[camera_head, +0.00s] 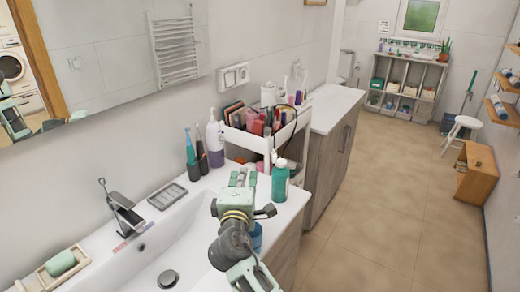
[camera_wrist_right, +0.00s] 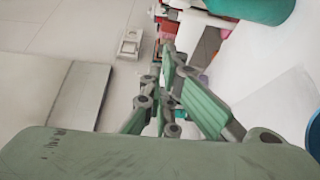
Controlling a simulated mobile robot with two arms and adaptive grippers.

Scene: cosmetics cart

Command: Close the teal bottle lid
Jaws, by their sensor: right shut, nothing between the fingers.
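The teal bottle (camera_head: 280,184) stands upright on the white counter near its right edge. Part of the teal bottle also shows at the top right of the right wrist view (camera_wrist_right: 262,8). My right gripper (camera_head: 243,176) is just left of the bottle in the head view, apart from it. Its fingers are together and empty, and they also show in the right wrist view (camera_wrist_right: 168,58). My left gripper is not in view.
A white cart (camera_head: 256,143) full of cosmetics stands behind the bottle. A toothbrush holder (camera_head: 203,160) and a purple bottle (camera_head: 215,145) stand at the wall. The sink (camera_head: 165,245), faucet (camera_head: 122,210) and soap dish (camera_head: 80,270) lie left. Open floor (camera_head: 385,215) lies right.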

